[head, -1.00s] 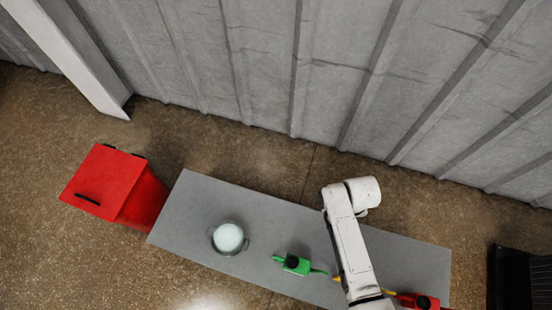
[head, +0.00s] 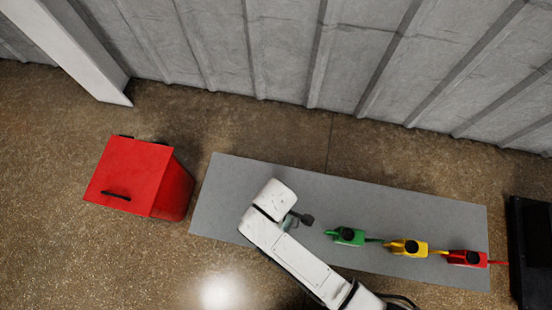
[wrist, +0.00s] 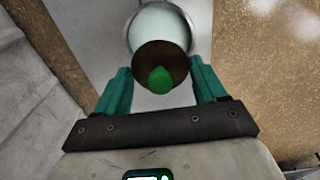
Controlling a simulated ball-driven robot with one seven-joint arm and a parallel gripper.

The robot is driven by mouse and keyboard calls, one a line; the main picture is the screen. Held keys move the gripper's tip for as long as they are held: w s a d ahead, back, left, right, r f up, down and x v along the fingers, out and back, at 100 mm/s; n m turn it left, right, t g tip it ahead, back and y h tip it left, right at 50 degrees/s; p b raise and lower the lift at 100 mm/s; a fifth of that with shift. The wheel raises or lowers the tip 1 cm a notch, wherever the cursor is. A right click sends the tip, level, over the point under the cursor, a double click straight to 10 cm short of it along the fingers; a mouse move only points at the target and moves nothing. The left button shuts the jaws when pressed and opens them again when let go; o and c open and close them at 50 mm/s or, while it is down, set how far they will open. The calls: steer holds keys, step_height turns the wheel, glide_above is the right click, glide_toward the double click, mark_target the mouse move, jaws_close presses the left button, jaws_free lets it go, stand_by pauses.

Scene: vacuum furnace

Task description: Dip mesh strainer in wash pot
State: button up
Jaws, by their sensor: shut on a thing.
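In the wrist view my gripper (wrist: 160,68), with its teal fingers, is shut on the mesh strainer (wrist: 148,55). The strainer shows as a dark brown round with a green handle end between the fingers. The wash pot (wrist: 150,18), holding pale liquid, lies beyond it, and the strainer overlaps the pot's near part in the picture. I cannot tell whether the strainer is above the liquid or in it. In the head view my arm covers most or all of the pot, and the gripper is largely hidden.
A red bin (head: 140,175) stands left of the table. A dark unit (head: 530,250) stands at the right edge.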

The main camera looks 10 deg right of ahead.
steer(key=shift+d+f+b, duration=0.1)
steer(key=shift+f+b, duration=2.1)
steer(key=shift+b, duration=0.15)
steer(key=shift+f+b, duration=1.75)
steer(key=shift+f, duration=1.35)
steer(key=shift+r, duration=0.15)
step_height(320, 180, up, 9)
steer(key=p, duration=1)
steer(key=shift+r, duration=0.15)
stand_by(0.8)
